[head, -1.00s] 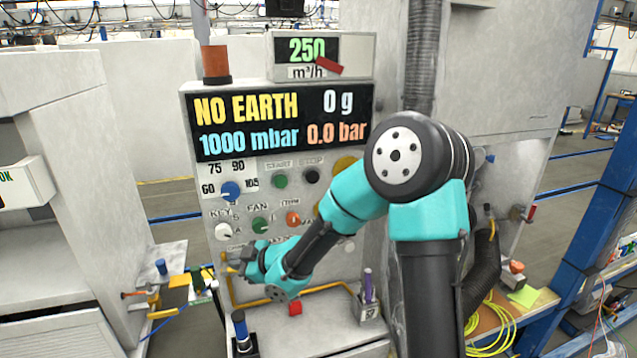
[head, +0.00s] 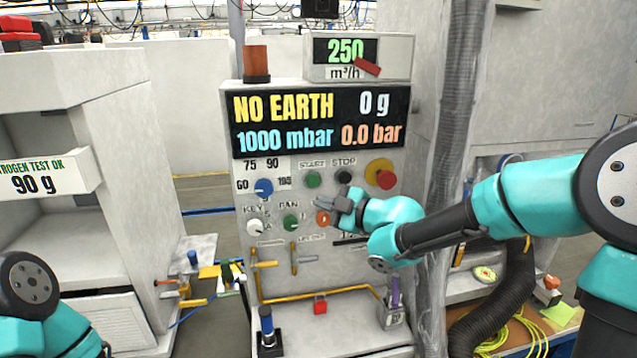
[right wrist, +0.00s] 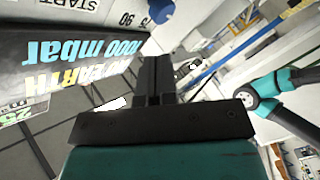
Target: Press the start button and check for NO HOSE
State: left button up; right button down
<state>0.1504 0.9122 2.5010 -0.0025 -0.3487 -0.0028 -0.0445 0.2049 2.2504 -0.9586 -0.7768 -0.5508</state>
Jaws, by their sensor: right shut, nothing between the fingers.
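The charging station's display (head: 315,119) reads NO EARTH, 0 g, 1000 mbar and 0.0 bar. It also shows upside down in the right wrist view (right wrist: 75,55). The green start button (head: 312,180) sits under the START label, left of the black stop button (head: 344,177). My right gripper (head: 327,202) is shut and empty, its fingertips pointing left just below the start button in the picture. Whether it touches the panel I cannot tell. Its shut fingers show in the right wrist view (right wrist: 155,78). My left arm shows at the lower left; its gripper is out of view.
A red emergency knob on yellow (head: 381,174), a blue dial (head: 263,187), a green fan knob (head: 291,221) and an orange knob (head: 323,218) surround the gripper. Yellow-handled valves (head: 262,264) sit lower. A grey hose (head: 462,100) hangs right of the panel.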

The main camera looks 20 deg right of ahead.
aim_at(316, 184)
jog(key=shift+w, duration=0.1)
jog(key=shift+w+d, duration=0.15)
jog(key=shift+w, duration=2.05)
jog(key=shift+w+d, duration=0.15)
jog(key=shift+w, duration=2)
jog(key=shift+w, duration=0.1)
jog(key=shift+w, duration=0.3)
jog(key=shift+w, duration=0.45)
jog(key=shift+s, duration=0.9)
jog(key=shift+s, duration=0.1)
jog(key=shift+s+a, duration=0.15)
jog(key=shift+s, duration=2.25)
